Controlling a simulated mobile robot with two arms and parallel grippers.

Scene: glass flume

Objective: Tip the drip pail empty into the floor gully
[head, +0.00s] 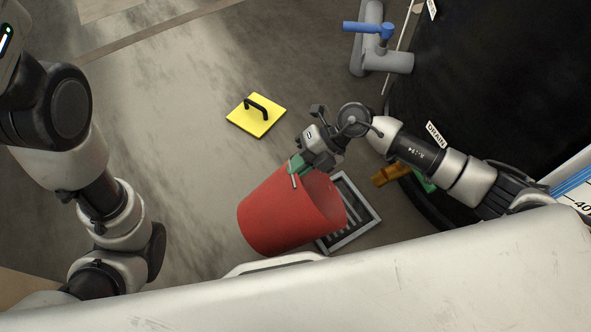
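The red drip pail (275,212) is tilted on its side in the middle of the head view, its mouth facing right over the floor gully. The gully's grey frame and dark slotted grate (367,215) show just right of the pail and are partly hidden by it. My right gripper (296,170) is shut on the upper edge of the pail, at a green part by the rim. I see no liquid, and the inside of the pail shows only in part. My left arm is at the left, but its gripper is not visible.
A yellow plate with a black handle (256,115) lies on the floor beyond the pail. A grey pipe with a blue valve handle (370,30) stands at the upper right. A large black surface with a DRAIN label (436,134) fills the right. Floor at left centre is clear.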

